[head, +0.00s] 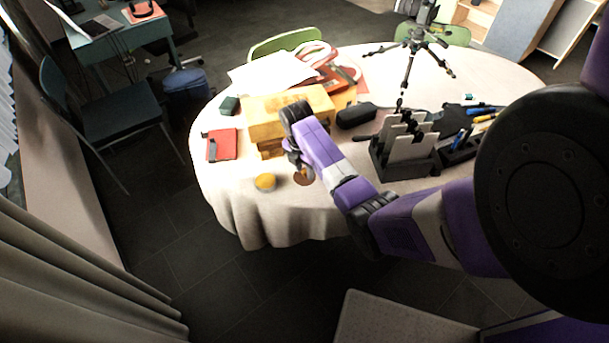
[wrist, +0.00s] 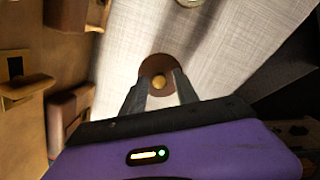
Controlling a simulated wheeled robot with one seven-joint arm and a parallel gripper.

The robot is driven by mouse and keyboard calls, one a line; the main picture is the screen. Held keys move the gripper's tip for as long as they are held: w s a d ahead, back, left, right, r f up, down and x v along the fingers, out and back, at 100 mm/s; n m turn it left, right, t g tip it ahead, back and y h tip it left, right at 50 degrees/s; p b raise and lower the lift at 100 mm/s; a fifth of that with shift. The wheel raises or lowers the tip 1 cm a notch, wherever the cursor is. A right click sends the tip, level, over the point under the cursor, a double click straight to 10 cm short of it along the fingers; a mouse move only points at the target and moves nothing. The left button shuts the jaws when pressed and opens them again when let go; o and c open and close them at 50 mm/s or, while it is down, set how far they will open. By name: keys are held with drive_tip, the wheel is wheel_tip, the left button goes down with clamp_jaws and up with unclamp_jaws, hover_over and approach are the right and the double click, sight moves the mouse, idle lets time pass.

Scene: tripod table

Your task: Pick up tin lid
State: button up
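The tin lid, seen as a small brown disc with a gold centre, is near the front edge of the table in the head view (head: 303,177). In the wrist view the lid (wrist: 146,68) lies just beyond my fingertips. My gripper (wrist: 160,82) has its two fingers apart, with the gold centre showing between their tips. I cannot tell whether the fingers touch the lid. In the head view my gripper (head: 296,158) points down at the table beside the wooden box. A round yellow-topped tin (head: 265,182) stands left of the lid.
A yellow wooden box (head: 287,110) is close behind and left of my gripper. A red book (head: 221,145) lies at the left. A dark holder (head: 405,165) stands at the right. The white tablecloth (head: 235,205) is bare along the front edge.

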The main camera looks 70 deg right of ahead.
clamp_jaws()
drive_tip(key=shift+r, duration=0.1)
